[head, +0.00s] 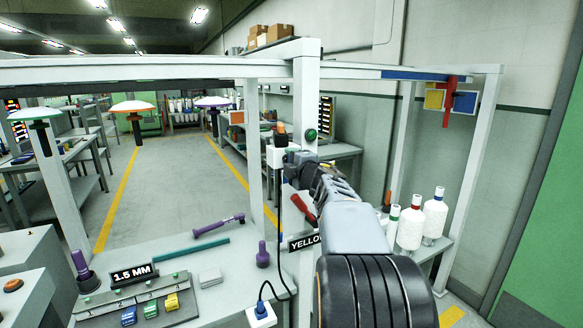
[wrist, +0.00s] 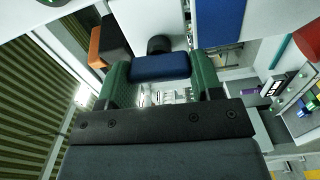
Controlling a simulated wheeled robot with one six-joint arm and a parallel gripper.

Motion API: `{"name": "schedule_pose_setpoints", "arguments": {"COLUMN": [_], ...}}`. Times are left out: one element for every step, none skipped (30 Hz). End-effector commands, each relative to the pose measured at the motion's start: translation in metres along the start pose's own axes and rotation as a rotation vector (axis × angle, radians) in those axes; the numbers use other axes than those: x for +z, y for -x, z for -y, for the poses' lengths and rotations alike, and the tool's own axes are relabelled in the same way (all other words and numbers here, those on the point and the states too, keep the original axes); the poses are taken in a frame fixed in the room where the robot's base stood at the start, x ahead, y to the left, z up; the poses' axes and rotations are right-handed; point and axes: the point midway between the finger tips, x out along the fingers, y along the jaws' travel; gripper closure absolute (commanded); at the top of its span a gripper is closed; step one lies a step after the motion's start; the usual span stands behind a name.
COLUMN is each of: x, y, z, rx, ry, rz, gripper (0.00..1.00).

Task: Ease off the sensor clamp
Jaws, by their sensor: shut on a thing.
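In the wrist view my gripper (wrist: 160,82) has its two green-padded fingers shut on a dark blue block (wrist: 160,67), which may be part of the sensor clamp. A black round part (wrist: 158,45) sits just beyond the block, against a white surface. In the head view my gripper (head: 291,167) is at the grey post, beside a small white box (head: 276,157) with an orange and black top (head: 281,136). The held block is hidden there behind my gripper and arm.
A dark cable (head: 279,215) hangs down to a white socket box (head: 262,315). A red-handled tool (head: 302,206) is close under my arm.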

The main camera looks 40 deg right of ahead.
Motion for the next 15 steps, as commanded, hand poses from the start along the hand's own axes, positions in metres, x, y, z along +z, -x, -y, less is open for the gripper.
{"name": "schedule_pose_setpoints", "arguments": {"x": [-0.0002, -0.0002, -0.0002, -0.0002, -0.0002, -0.0002, -0.0002, -0.0002, -0.0002, -0.0002, -0.0002, -0.0002, -0.0002, -0.0002, -0.0002], "y": [-0.0001, -0.0001, -0.0001, -0.0001, -0.0001, -0.0001, -0.0001, -0.0001, -0.0001, -0.0001, -0.0001, -0.0001, -0.0001, -0.0001, -0.0001], "z": [0.0018, 0.0018, 0.0017, 0.0016, 0.0015, 0.0014, 0.0014, 0.0013, 0.0012, 0.0012, 0.0011, 0.0011, 0.001, 0.001, 0.0009], "rx": [-0.001, -0.001, -0.001, -0.001, 0.0, 0.0, -0.001, -0.001, -0.001, -0.001, -0.001, -0.001, -0.001, -0.001, -0.001], "ry": [0.02, 0.03, 0.043, 0.051, 0.059, 0.068, 0.073, 0.078, 0.083, 0.086, 0.089, 0.092, 0.094, 0.095, 0.096], "rz": [-0.001, -0.001, -0.001, -0.001, -0.001, -0.001, -0.001, -0.001, -0.001, -0.001, -0.001, -0.001, -0.001, -0.001, -0.001], "gripper": [0.64, 0.64, 0.64, 0.64, 0.64, 0.64, 0.64, 0.64, 0.64, 0.64, 0.64, 0.64, 0.64, 0.64, 0.64]}}
